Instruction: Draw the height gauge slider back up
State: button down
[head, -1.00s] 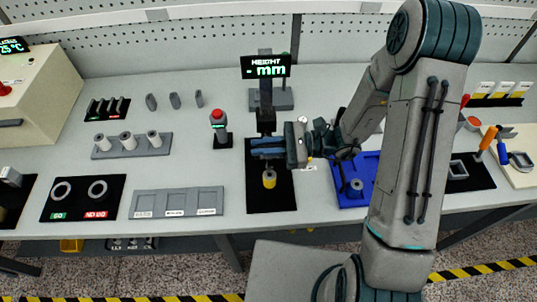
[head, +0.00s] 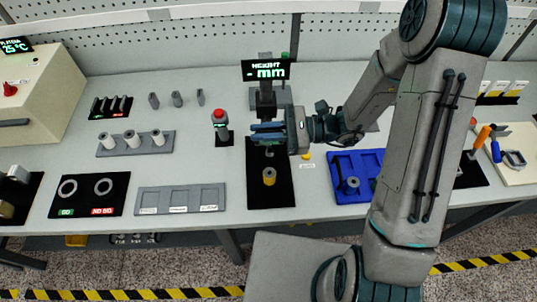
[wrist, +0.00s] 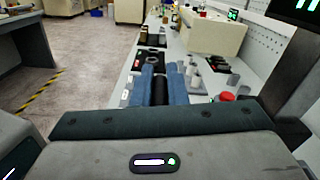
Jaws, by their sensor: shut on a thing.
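The height gauge (head: 266,98) stands upright on a black mat, with a dark column and a display (head: 265,71) on top reading "HEIGHT - mm". My gripper (head: 266,131) reaches in from the right. Its blue fingers are shut on the dark slider of the gauge, mostly hidden by them in the head view. In the wrist view a dark bar, the slider (wrist: 160,91), shows between the blue fingers (wrist: 160,84). A small yellow-banded cylinder (head: 269,177) stands on the mat below, apart from the gripper.
A red-topped post (head: 220,122) stands close left of the gauge. A blue tray (head: 341,187) lies to the right, below my arm. A grey three-slot tray (head: 152,200) and a black GO / NO GO mat (head: 85,209) lie front left.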

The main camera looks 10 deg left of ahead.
jog(key=shift+r, duration=2.6)
jog(key=c, duration=1.5)
grip_release()
jog(key=shift+o, duration=0.2)
jog(key=v, duration=0.7)
jog(key=shift+f, duration=0.1)
